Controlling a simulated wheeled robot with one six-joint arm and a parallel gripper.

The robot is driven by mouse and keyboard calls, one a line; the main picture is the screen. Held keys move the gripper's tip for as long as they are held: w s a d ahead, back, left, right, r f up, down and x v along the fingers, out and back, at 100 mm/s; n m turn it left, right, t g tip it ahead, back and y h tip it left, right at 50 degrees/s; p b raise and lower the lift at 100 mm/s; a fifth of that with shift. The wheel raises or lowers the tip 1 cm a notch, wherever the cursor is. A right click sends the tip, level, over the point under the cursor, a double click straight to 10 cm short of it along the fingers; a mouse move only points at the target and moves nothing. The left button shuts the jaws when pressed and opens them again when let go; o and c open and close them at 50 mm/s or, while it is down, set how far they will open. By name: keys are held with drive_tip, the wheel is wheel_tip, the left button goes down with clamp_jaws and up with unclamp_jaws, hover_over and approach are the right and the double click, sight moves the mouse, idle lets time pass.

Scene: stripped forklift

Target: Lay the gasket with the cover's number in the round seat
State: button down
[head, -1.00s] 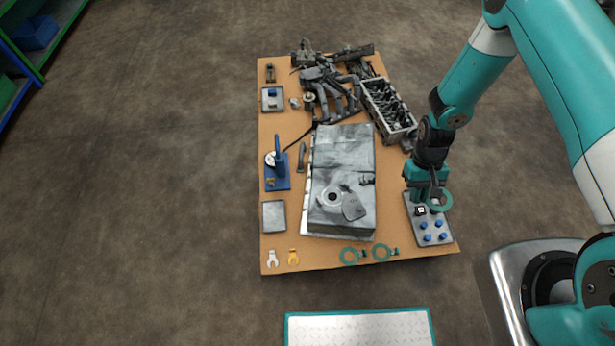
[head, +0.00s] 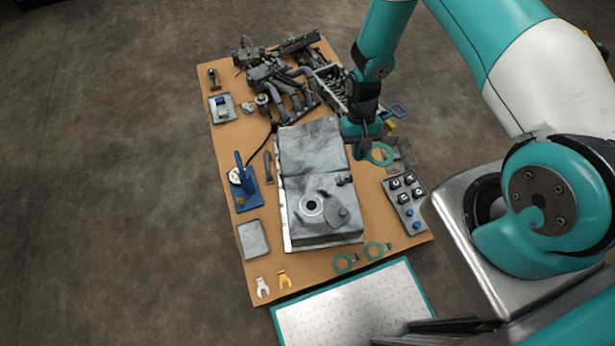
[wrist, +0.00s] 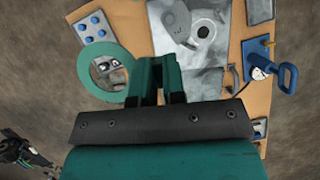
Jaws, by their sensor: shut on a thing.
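My gripper (head: 366,152) is shut on a flat green ring gasket (head: 381,164), held above the board just right of the grey metal housing (head: 312,150). In the wrist view the gasket (wrist: 86,72) juts out to the left of my gripper's fingers (wrist: 160,68). Its number cannot be read. The round seat (head: 311,204), a dark hole with a pale rim, is on the housing's near part. The grey cover (head: 338,212) lies beside it to the right, its number unreadable here. Seat (wrist: 203,29) and cover (wrist: 176,20) also show in the wrist view. Two more green gaskets (head: 344,270) (head: 376,258) lie near the board's front edge.
A tray of blue and dark-topped knobs (head: 390,197) is at the right. A blue stand with a gauge (head: 246,190) and a grey plate (head: 253,240) are at the left. Engine parts (head: 285,80) fill the back.

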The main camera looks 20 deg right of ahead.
drive_tip(key=w+a+f+m+t+y+b, duration=0.1)
drive_tip(key=w+a+f+m+b, duration=0.2)
drive_tip(key=f+m+b, duration=0.3)
drive_tip(key=w+a+f+m+t+y+b, duration=0.1)
drive_tip(key=f+m+b, duration=0.5)
drive_tip(key=f+b, duration=0.6)
drive_tip(key=w+a+f+m+t+y+b, duration=0.1)
drive_tip(key=w+a+f+m+t+b, duration=0.2)
drive_tip(key=f+b, duration=0.6)
drive_tip(key=w+a+m+b, duration=0.2)
drive_tip(key=w+m+b, duration=0.1)
drive_tip(key=b, duration=1)
drive_tip(key=shift+w+a+y, duration=0.3)
drive_tip(key=shift+w, duration=0.2)
drive_tip(key=shift+f+b, duration=0.2)
drive_tip(key=shift+b, duration=0.1)
wheel_tip(320, 180, down, 6)
drive_tip(key=b, duration=0.7)
drive_tip(key=shift+r, duration=0.2)
drive_tip(key=shift+a+p, duration=0.1)
drive_tip(key=shift+p, duration=1.45)
drive_tip(key=shift+f, duration=0.15)
drive_tip(key=shift+f, duration=0.4)
